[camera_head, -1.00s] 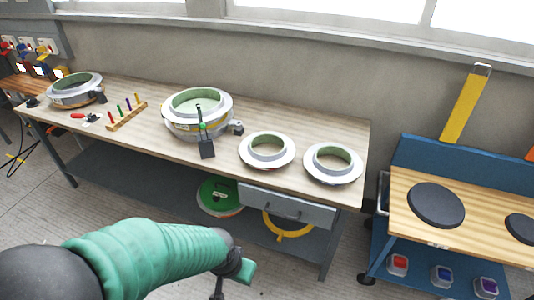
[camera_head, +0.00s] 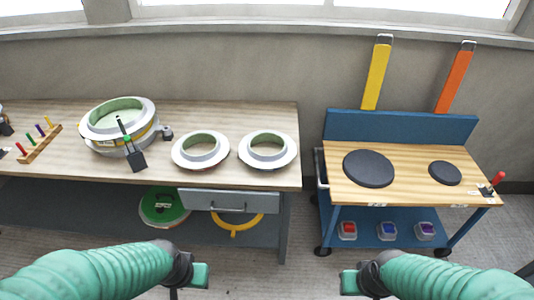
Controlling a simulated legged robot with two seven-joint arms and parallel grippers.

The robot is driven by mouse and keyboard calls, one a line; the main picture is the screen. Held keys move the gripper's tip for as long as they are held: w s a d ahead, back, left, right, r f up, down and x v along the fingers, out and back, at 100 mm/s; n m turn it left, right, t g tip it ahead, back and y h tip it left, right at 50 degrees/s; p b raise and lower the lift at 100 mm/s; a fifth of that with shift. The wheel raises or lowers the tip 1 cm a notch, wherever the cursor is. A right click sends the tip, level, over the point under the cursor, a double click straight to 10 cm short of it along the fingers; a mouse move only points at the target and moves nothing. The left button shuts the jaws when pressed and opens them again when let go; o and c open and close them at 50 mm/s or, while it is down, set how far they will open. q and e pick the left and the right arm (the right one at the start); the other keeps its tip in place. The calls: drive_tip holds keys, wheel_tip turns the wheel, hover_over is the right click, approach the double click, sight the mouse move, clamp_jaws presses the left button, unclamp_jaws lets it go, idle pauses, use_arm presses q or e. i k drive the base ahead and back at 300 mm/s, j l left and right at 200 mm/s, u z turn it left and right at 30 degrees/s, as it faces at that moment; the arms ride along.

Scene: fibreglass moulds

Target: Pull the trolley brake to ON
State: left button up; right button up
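The trolley (camera_head: 326,201) is blue with a wooden top and stands at the right. At its right front corner is a small lever with a red handle (camera_head: 498,177), tilted up to the right from a dark base; I take it for the brake. Its ON and OFF marks are too small to read. My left gripper (camera_head: 190,277) is low in the view, in front of the workbench, apart from everything. My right gripper (camera_head: 352,282) is low in front of the trolley, well left of and nearer than the red handle. Neither visibly holds anything; their openings are unclear.
Two dark discs, one large (camera_head: 369,168) and one small (camera_head: 445,172), lie on the trolley top. Several small boxes sit on its lower shelf (camera_head: 405,239). The workbench (camera_head: 235,118) with ring moulds stands left, across a narrow gap. Floor in front is clear.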

sight(497, 179)
drive_tip(key=l+z, duration=0.2)
drive_tip(key=z, duration=0.2)
drive_tip(key=l+z, duration=0.2)
drive_tip(key=z, duration=0.15)
drive_tip(key=i+l+z, duration=0.1)
drive_tip(key=z, duration=0.3)
drive_tip(key=i+l+z, duration=0.1)
drive_tip(key=z, duration=0.25)
drive_tip(key=l, duration=0.1)
